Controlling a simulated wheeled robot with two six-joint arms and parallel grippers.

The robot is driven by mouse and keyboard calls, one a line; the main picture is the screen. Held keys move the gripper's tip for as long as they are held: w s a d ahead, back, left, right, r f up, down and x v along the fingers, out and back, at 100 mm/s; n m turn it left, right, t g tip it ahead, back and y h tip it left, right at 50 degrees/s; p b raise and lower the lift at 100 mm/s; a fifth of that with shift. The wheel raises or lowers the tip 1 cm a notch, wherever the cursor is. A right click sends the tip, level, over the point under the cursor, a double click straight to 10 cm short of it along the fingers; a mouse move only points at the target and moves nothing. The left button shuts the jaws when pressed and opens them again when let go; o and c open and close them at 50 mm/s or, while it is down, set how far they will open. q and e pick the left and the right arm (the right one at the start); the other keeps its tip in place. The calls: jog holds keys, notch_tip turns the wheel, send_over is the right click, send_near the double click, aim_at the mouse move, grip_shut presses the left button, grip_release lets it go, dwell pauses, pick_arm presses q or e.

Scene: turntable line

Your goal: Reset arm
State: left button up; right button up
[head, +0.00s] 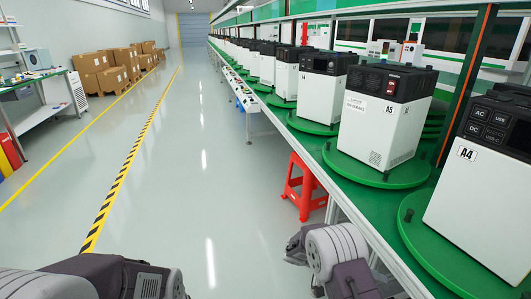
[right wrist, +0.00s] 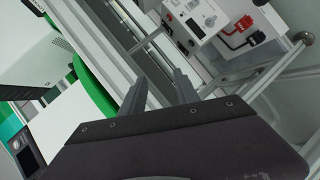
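My right gripper (right wrist: 160,84) shows its two grey fingers in the right wrist view. They stand apart with nothing between them. In the head view my right arm is at the bottom, just right of centre, beside the front edge of the green-topped line. Its fingers cannot be made out there. My left arm is at the bottom left of the head view, and its gripper fingers are not in view. White power units with black tops stand on green turntables, the nearest labelled A4 (head: 470,205) and A5 (head: 380,125).
A red stool (head: 303,188) stands on the floor beside the line. A control box with red parts (right wrist: 205,18) is near my fingers in the right wrist view. Cardboard boxes (head: 110,70) and a workbench (head: 40,95) are at left. The aisle floor is clear.

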jog(key=s+r+y+p, duration=0.2)
jog(key=s+r+p, duration=0.15)
jog(key=r, duration=0.45)
jog(key=s+r+y+p, duration=0.1)
jog(key=s+r+p, duration=0.1)
jog(key=r+p, duration=0.45)
jog(key=s+a+r+y+p, duration=0.3)
jog(key=s+r+y+p, duration=0.15)
jog(key=r, duration=0.25)
jog(key=s+a+r+y+p, duration=0.3)
jog(key=s+r+p, duration=0.15)
jog(key=r, duration=0.25)
pick_arm(q)
notch_tip(320, 180, up, 24)
jog(key=shift+p, duration=0.4)
pick_arm(e)
jog(key=a+f+n+t+y, duration=0.3)
jog(key=a+f+n, duration=0.1)
jog(key=a, duration=0.3)
jog(key=shift+s+n, duration=0.15)
jog(key=shift+n, duration=0.75)
jog(key=shift+a, duration=0.1)
